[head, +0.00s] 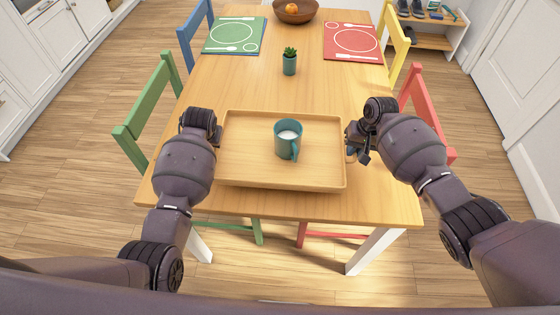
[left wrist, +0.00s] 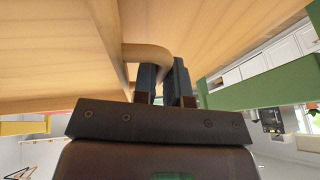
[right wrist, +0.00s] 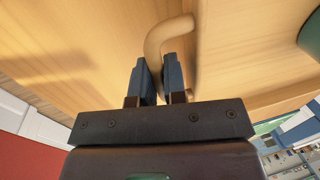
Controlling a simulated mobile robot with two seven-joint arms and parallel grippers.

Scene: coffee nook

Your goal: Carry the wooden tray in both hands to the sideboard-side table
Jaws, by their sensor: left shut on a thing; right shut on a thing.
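The wooden tray (head: 250,178) is level at the near end of the wooden dining table; I cannot tell whether it touches the tabletop.
The table (head: 240,85) also holds a small potted cactus (head: 290,62), a green placemat (head: 234,36), a red placemat (head: 352,41) and a fruit bowl (head: 296,14). A green chair (head: 150,110) stands left, a red chair (head: 425,105) right. Wooden floor is open on both sides.

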